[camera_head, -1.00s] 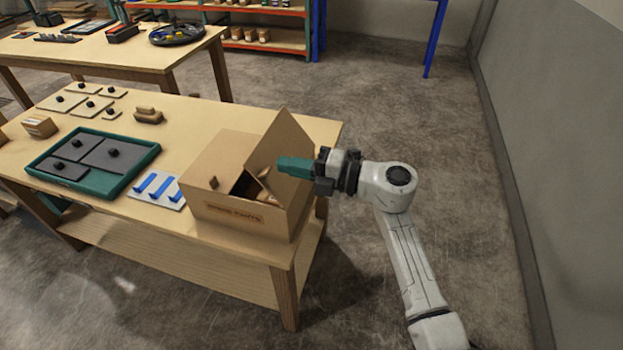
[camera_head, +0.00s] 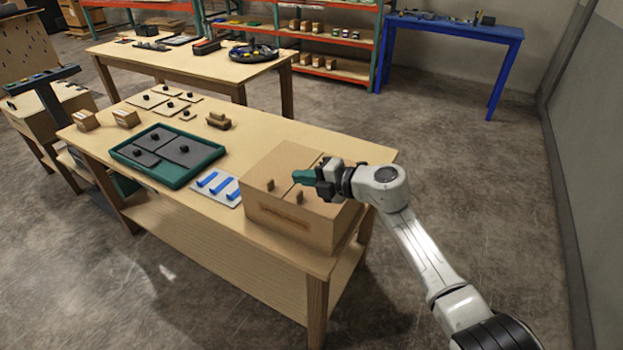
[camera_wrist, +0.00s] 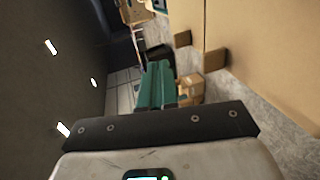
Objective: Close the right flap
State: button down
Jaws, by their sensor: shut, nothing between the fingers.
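The cardboard box (camera_head: 275,212) stands at the near right corner of the wooden table. Its left flap (camera_head: 280,163) lies flat over the top, with a small brown tab (camera_head: 270,185) near the front edge. The right flap (camera_head: 322,203) now also appears flat beside it, with its own tab (camera_head: 299,196). My arm partly covers this flap. My gripper (camera_head: 297,177) is shut and empty, with its teal fingers over the right flap near the seam. Whether they touch it I cannot tell. In the wrist view, the teal fingers (camera_wrist: 157,87) are together, with the tan box surface to the right.
A white panel with blue bars (camera_head: 217,188) and a green tray with grey plates (camera_head: 166,157) lie left of the box. Small wooden blocks (camera_head: 219,121) sit further back. A grey wall (camera_head: 585,150) is on the right, with open floor between.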

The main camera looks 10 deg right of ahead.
jog(key=shift+w+a+f+p, duration=0.25)
jog(key=shift+a+f+p, duration=0.1)
jog(key=shift+a+f, duration=0.15)
jog(key=shift+w+a+f+g+h+p, duration=0.1)
jog(key=shift+a+f+g+h+p, duration=0.1)
jog(key=shift+f+h, duration=0.15)
jog(key=shift+w+a+f+g+h+p, duration=0.1)
jog(key=shift+f+g+h, duration=0.15)
jog(key=shift+f, duration=0.2)
